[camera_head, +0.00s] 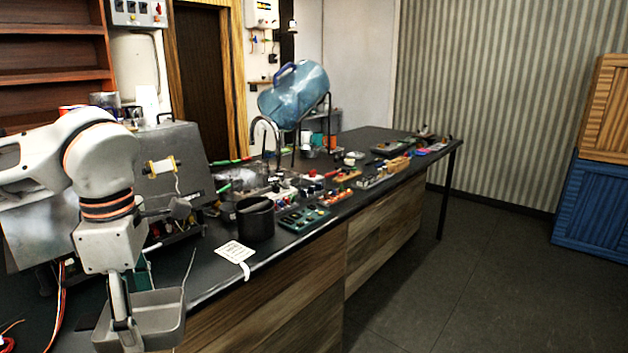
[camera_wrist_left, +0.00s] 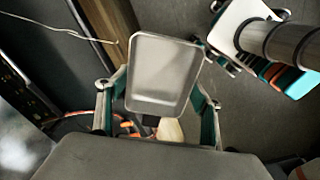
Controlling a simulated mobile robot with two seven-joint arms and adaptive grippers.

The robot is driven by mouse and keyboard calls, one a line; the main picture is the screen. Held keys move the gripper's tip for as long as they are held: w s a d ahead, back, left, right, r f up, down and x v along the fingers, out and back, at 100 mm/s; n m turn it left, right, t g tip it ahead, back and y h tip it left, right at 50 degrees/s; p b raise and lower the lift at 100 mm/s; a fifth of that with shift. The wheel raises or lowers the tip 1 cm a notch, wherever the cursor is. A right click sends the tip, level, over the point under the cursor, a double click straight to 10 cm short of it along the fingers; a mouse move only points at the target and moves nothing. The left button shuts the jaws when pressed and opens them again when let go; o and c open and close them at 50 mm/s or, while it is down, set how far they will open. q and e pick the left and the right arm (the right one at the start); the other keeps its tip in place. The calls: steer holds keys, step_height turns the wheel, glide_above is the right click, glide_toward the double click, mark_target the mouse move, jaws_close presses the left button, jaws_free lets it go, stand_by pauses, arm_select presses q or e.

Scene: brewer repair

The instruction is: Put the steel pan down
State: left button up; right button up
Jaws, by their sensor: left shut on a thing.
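The steel pan (camera_head: 160,312) is a grey, rectangular, open-topped pan at the bottom left of the head view. My left gripper (camera_head: 126,328) points down and is shut on it, at its near left side. In the left wrist view the pan (camera_wrist_left: 163,75) shows its empty inside, with the gripper's linkages on either side of its lower end. It appears held near the front edge of the dark workbench (camera_head: 212,276), with grey floor and wooden bench front showing around it. The exact grip contact and the pan's height are hard to tell.
A black cylindrical container (camera_head: 255,220) and a white tag (camera_head: 235,251) are on the bench near its front edge. Small parts crowd the bench behind. A large blue bottle (camera_head: 294,92) is tilted farther back. Loose wires (camera_head: 60,300) lie at the left.

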arm_select(q)
step_height(320, 180, down, 15)
steer(key=w+d+m, duration=0.1)
steer(key=d+m, duration=0.1)
steer(key=m, duration=1.9)
steer(key=shift+w, duration=0.2)
arm_select(e)
steer(key=shift+s, duration=0.2)
